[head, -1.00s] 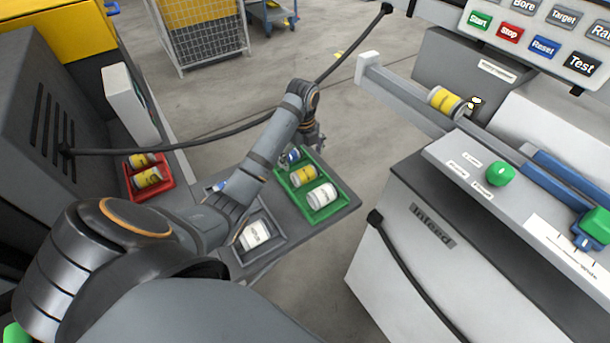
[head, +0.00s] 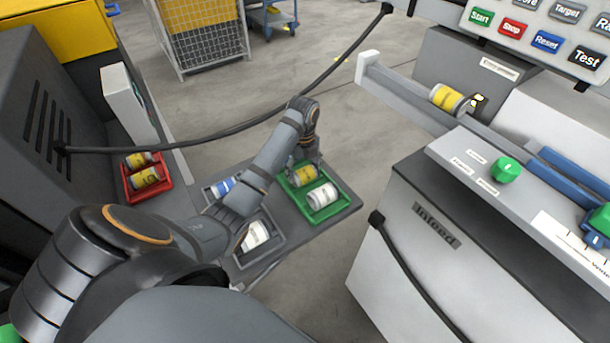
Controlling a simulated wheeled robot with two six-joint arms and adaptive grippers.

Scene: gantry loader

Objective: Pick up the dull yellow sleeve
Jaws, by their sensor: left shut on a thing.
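A dull yellow sleeve (head: 305,176) lies in the green tray (head: 343,203), beside a white sleeve (head: 323,196). My left gripper (head: 306,161) reaches down over the tray from above and is shut on the yellow sleeve. The fingertips are small and partly hidden in this view. The sleeve appears still within the tray; I cannot tell whether it is clear of the tray floor. The far end of the tray is covered by my arm. My right gripper is out of view.
A red tray (head: 168,185) with yellow sleeves stands at the left. A grey tray (head: 279,239) holds white and blue sleeves, partly behind my arm. Another yellow sleeve (head: 450,98) rests on the infeed machine's rail (head: 400,90). A black cable crosses behind my arm.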

